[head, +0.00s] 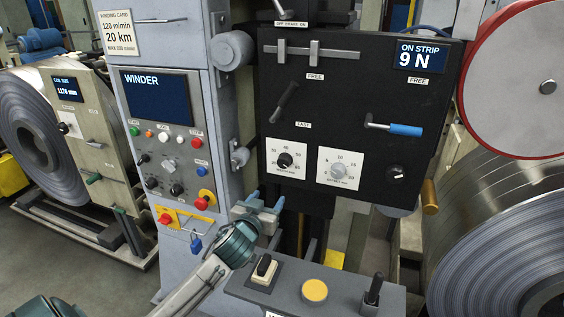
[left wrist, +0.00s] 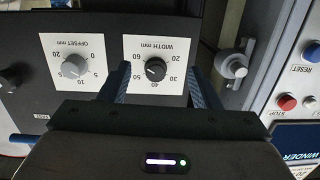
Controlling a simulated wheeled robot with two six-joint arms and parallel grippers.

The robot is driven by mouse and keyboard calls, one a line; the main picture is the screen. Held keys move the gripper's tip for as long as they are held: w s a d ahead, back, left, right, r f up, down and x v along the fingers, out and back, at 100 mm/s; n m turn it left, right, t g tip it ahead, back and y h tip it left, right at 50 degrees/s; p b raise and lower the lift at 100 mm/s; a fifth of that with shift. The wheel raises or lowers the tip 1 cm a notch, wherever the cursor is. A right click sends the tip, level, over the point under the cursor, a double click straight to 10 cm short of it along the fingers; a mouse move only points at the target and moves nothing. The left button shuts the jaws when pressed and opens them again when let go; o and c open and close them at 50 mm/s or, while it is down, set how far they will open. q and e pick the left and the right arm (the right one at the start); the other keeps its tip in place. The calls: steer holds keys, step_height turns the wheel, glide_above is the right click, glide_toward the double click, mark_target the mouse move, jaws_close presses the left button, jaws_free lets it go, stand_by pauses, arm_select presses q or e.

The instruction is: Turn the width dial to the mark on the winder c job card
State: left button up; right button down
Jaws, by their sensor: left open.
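The width dial (head: 286,160) is a black knob on a white square scale plate on the black panel. It also shows in the left wrist view (left wrist: 155,69), where the picture is turned over and the scale runs from 20 to 60. Its exact setting is too small to read surely. My left gripper (head: 263,201) is open and empty, below and left of the dial in the head view. In the left wrist view its fingers (left wrist: 158,82) stand on either side of the dial's plate, apart from the knob. No card marked winder C is legible. My right gripper is not in view.
The grey offset dial (head: 338,170) sits beside the width dial. A blue-handled lever (head: 405,130) and a display reading 9 N (head: 419,56) are on the same panel. A winding card (head: 120,32) is above the winder screen (head: 156,97). A red emergency button (head: 203,201) is close left of my gripper.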

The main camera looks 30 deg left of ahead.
arm_select(q)
steer(key=t, duration=0.1)
glide_toward(282, 165)
steer(key=p+x, duration=0.2)
steer(key=x, duration=0.2)
steer(key=p+x, duration=0.2)
steer(key=x, duration=0.2)
steer(key=shift+w+r, duration=0.1)
steer(key=shift+r, duration=0.15)
steer(key=shift+w+a+f, duration=0.15)
steer(key=shift+w, duration=0.55)
steer(key=shift+c, duration=0.3)
steer(key=c, duration=0.9)
